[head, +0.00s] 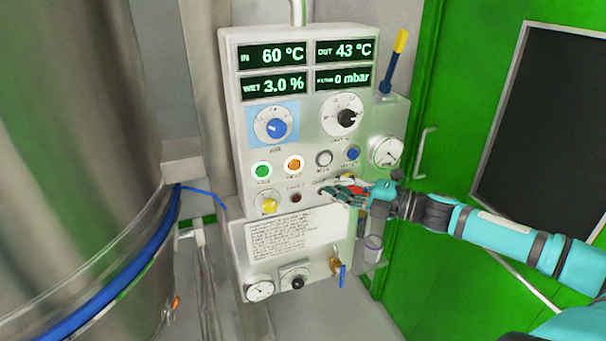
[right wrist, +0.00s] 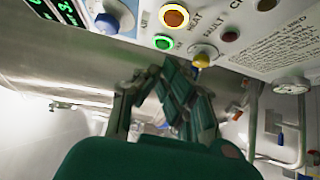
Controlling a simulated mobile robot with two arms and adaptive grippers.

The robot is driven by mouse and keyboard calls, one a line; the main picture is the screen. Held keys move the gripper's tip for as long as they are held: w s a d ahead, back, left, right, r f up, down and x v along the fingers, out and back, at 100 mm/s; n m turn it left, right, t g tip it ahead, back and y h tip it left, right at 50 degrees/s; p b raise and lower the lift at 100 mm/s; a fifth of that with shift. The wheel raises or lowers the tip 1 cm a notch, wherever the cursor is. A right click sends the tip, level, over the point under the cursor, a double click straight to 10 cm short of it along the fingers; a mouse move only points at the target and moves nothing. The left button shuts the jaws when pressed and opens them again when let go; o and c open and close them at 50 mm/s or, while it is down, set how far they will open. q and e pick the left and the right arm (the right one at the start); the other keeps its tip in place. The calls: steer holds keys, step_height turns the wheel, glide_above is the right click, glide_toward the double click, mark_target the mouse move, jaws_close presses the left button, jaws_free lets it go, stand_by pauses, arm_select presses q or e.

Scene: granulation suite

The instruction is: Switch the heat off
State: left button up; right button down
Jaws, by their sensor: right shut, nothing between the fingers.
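The control panel (head: 308,100) is upright, with displays reading 60 °C, 43 °C, 3.0 % and 0 mbar. The orange button (head: 294,164) is lit; in the right wrist view (right wrist: 173,16) the word HEAT shows beside it. The lit green button (head: 262,170) is to its left. My right gripper (head: 335,191) is shut and empty, in front of the panel, below and right of the orange button and apart from it. Its fingers point left in the head view and also show in the wrist view (right wrist: 182,95). My left gripper is not in view.
A blue knob (head: 274,128), black knob (head: 347,118), yellow knob (head: 268,206) and blue button (head: 352,153) surround the area. A red and yellow control is partly hidden behind my right gripper. A gauge (head: 386,151) juts out at right; a steel vessel (head: 75,150) stands left.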

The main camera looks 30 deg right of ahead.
mark_target(294, 165)
steer(key=shift+w+a+p, duration=0.25)
steer(key=shift+w+a, duration=0.1)
steer(key=shift+w, duration=1.2)
steer(key=shift+w+a+p, duration=0.25)
steer(key=shift+w+a, duration=0.15)
steer(key=shift+w, duration=1.15)
steer(key=shift+w+a+p, duration=0.25)
steer(key=shift+w+a, duration=0.1)
steer(key=shift+w, duration=1.2)
